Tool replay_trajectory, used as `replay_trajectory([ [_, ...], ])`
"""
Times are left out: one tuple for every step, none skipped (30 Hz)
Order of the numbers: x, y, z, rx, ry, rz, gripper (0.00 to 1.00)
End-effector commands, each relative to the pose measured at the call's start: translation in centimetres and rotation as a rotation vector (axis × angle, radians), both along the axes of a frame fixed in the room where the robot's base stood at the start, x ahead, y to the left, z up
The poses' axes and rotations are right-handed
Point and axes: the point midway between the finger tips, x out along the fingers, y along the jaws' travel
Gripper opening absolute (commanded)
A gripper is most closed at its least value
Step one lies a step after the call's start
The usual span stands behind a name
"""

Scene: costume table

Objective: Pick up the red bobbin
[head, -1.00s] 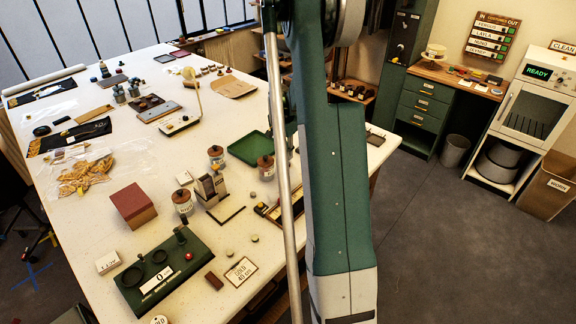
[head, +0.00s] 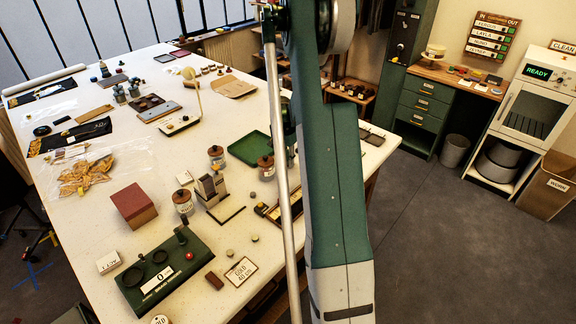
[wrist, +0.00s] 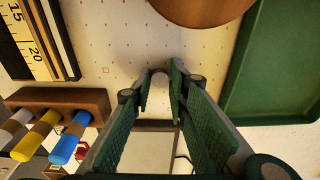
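I cannot make out the red bobbin for certain in either view. In the wrist view a brown wooden rack (wrist: 62,98) holds a grey-white bobbin (wrist: 15,123), a yellow bobbin (wrist: 36,135) and a blue bobbin (wrist: 72,138). A tiny reddish patch (wrist: 84,144) shows beside the blue one, too small to identify. My gripper (wrist: 161,78) is open with a narrow gap, over the white tabletop to the right of the rack. A small grey round thing shows between the fingertips; I cannot tell its depth. In the head view my arm hides the gripper and part of the rack.
A green tray (wrist: 285,70) lies right of my gripper, and a round brown lid (wrist: 200,8) is at the top. A ruler (wrist: 30,45) lies at upper left. The head view shows lidded jars (head: 183,202), a red-brown box (head: 133,206) and a green board (head: 165,272).

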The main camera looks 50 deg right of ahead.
Motion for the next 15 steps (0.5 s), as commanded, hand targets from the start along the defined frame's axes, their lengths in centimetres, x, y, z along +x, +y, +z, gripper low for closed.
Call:
replay_trajectory([
  [0.0, 0.0, 0.0, 0.0, 0.0, 0.0, 0.17],
  [0.0, 0.0, 0.0, 0.0, 0.0, 0.0, 0.17],
  [0.0, 0.0, 0.01, 0.0, 0.0, 0.0, 0.17],
  [0.01, 0.0, 0.01, 0.0, 0.0, 0.0, 0.17],
  [0.01, 0.0, 0.01, 0.0, 0.0, 0.0, 0.17],
  [0.01, 0.0, 0.01, 0.0, 0.0, 0.0, 0.17],
  [0.01, 0.0, 0.01, 0.0, 0.0, 0.0, 0.15],
  [0.01, 0.0, 0.01, 0.0, 0.0, 0.0, 0.11],
  [0.01, 0.0, 0.01, 0.0, 0.0, 0.0, 0.08],
  [0.01, 0.0, 0.01, 0.0, 0.0, 0.0, 0.08],
  [0.01, 0.0, 0.01, 0.0, 0.0, 0.0, 0.08],
  [0.01, 0.0, 0.01, 0.0, 0.0, 0.0, 0.08],
  [0.01, 0.0, 0.01, 0.0, 0.0, 0.0, 0.08],
  [0.01, 0.0, 0.01, 0.0, 0.0, 0.0, 0.08],
  [0.01, 0.0, 0.01, 0.0, 0.0, 0.0, 0.08],
])
